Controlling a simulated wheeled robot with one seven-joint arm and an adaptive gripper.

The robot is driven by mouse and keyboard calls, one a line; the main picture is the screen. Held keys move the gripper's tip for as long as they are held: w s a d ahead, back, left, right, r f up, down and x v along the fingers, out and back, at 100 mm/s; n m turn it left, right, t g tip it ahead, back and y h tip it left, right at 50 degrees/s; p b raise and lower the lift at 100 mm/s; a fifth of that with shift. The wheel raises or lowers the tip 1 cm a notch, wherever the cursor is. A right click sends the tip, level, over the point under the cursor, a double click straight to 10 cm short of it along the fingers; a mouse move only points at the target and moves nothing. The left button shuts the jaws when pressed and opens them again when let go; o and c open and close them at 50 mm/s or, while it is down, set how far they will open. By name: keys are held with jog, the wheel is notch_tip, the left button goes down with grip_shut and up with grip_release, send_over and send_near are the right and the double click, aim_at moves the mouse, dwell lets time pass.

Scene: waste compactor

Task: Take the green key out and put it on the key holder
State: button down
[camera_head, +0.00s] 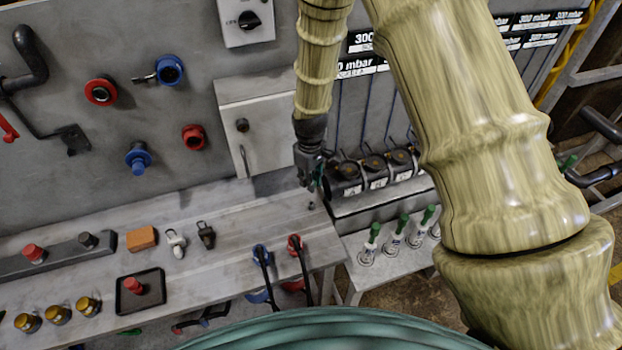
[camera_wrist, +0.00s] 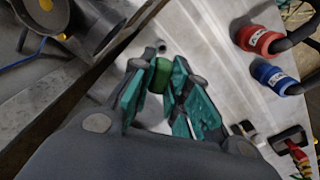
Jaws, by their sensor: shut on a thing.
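My gripper (camera_wrist: 158,98) has its teal finger pads closed on a green piece, the green key (camera_wrist: 160,75), in the wrist view. Only the green part shows between the pads; the rest of the key is hidden. In the head view my gripper (camera_head: 314,182) points down over the right end of the grey bench, and the key cannot be made out there. A small upright grey peg (camera_wrist: 162,47) stands just beyond the key; it also shows on the bench below the gripper in the head view (camera_head: 311,205). I cannot tell whether it is the key holder.
Blue (camera_head: 262,252) and red (camera_head: 295,243) cable plugs sit at the bench's front edge. Several green-topped fittings (camera_head: 403,221) stand on a lower shelf at right. A grey wall box (camera_head: 262,125) and dark cylinders (camera_head: 375,168) are behind. Bare bench lies left of the gripper.

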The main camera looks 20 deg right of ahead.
jog(key=shift+w+f, duration=0.2)
jog(key=shift+f, duration=0.35)
jog(key=shift+s+f+b, duration=0.1)
jog(key=shift+f+b, duration=0.1)
jog(key=shift+b, duration=0.1)
jog(key=shift+s+f+b, duration=0.35)
jog(key=shift+s, duration=0.2)
jog(key=shift+f, duration=0.3)
jog(key=shift+w+f+b, duration=0.2)
jog(key=shift+f+b, duration=0.1)
jog(key=shift+f, duration=0.2)
jog(key=shift+w+f+b, duration=0.2)
jog(key=shift+f+b, duration=0.05)
jog(key=shift+f, duration=0.25)
jog(key=shift+s, duration=0.2)
jog(key=shift+f+b, duration=0.8)
jog(key=shift+f, duration=0.95)
dwell(1.0)
